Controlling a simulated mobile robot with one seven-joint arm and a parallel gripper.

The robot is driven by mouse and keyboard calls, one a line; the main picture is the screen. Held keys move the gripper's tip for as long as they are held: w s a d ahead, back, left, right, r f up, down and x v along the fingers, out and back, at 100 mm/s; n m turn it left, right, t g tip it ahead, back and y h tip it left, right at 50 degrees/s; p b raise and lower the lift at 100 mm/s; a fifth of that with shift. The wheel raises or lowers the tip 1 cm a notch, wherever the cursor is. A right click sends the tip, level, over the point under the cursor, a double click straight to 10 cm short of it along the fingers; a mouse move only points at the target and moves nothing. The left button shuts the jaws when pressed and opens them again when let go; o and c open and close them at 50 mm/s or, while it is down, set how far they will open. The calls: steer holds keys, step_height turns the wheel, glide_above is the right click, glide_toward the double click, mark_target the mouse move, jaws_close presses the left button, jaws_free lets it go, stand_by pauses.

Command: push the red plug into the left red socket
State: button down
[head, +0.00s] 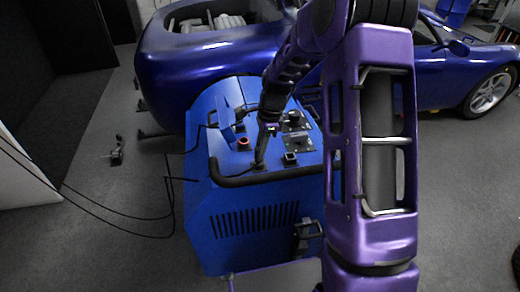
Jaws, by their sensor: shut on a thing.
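My gripper (262,157) points down over the top panel of a blue dynamometer cabinet (205,185). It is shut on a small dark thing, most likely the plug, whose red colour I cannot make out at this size. The jaws are low, just behind the cabinet's black front handle bar. A round red fitting (243,143) on a dark base sits on the panel just left of the gripper. I cannot tell the left red socket apart; the gripper and arm cover part of the panel. Whether the held thing touches the panel is unclear.
A black handle bar (235,181) runs along the cabinet's front edge. Black square fittings (290,158) and knobs (294,117) stand right of the gripper. A tilted blue screen (223,127) stands left. Thin black cables (120,234) hang left. A blue car (220,52) stands close behind.

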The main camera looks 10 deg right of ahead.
steer(key=shift+r, duration=0.15)
steer(key=shift+r+p, duration=1.65)
steer(key=shift+r, duration=0.35)
steer(key=w+a+p, duration=0.2)
steer(key=w+a, duration=0.1)
steer(key=w, duration=0.7)
stand_by(0.8)
steer(key=shift+w+f, duration=0.1)
steer(key=shift+f, duration=0.05)
steer(key=shift+f, duration=0.35)
steer(key=shift+f+b, duration=0.25)
steer(key=shift+b, duration=0.05)
stand_by(0.4)
